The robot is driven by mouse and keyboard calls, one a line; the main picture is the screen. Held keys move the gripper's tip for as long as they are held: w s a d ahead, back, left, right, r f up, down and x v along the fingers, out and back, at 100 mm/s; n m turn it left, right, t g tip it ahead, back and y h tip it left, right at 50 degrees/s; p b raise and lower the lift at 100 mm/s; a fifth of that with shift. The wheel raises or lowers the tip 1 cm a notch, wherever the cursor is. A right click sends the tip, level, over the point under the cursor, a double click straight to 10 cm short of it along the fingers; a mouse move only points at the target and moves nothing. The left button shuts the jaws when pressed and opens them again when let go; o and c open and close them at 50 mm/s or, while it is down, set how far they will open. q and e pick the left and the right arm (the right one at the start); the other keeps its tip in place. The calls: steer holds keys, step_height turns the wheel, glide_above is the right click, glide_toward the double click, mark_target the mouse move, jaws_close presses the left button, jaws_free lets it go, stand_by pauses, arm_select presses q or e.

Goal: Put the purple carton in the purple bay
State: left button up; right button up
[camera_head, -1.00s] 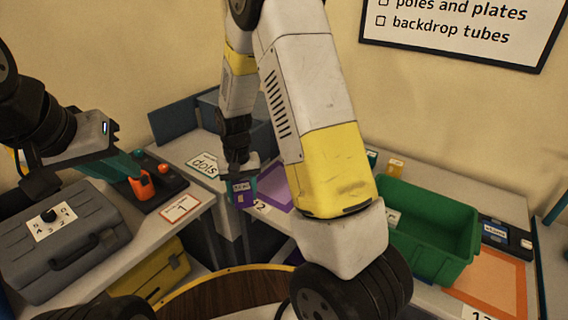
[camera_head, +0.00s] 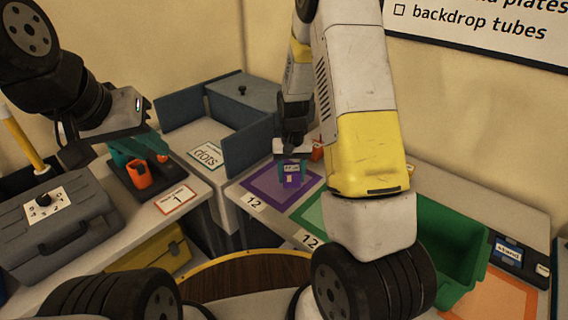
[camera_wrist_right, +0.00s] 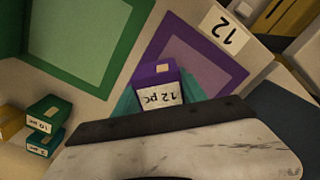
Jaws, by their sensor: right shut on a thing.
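The purple carton (camera_head: 291,179) is in my right gripper (camera_head: 291,172), above the purple bay (camera_head: 264,190). The bay is a purple-bordered square on the counter with a "12" label at its front corner. In the right wrist view the carton (camera_wrist_right: 159,83) shows a white "12 pc" label, sits between the teal fingers of my right gripper (camera_wrist_right: 160,97), and covers part of the purple bay (camera_wrist_right: 205,60). Whether the carton touches the counter is unclear. My left gripper (camera_head: 141,148) is at the left, its teal fingers near an orange cup-like thing; its opening is hard to judge.
A green-bordered bay (camera_head: 312,214) lies right of the purple one, with a green bin (camera_head: 470,250) further right. A blue-grey partition (camera_head: 247,145) stands behind left. Small cartons, one teal (camera_wrist_right: 43,143), lie beyond the green bay. A grey case (camera_head: 55,230) is at left.

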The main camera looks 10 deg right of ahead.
mark_target(293, 178)
steer(key=shift+w+d+f, duration=0.1)
steer(key=shift+w+d, duration=0.15)
steer(key=shift+w, duration=0.25)
steer(key=shift+w+d, duration=0.2)
steer(key=shift+w, duration=0.25)
steer(key=shift+w+f, duration=0.1)
steer(key=shift+f, duration=1.65)
steer(key=shift+f, duration=0.1)
steer(key=o, duration=1.5)
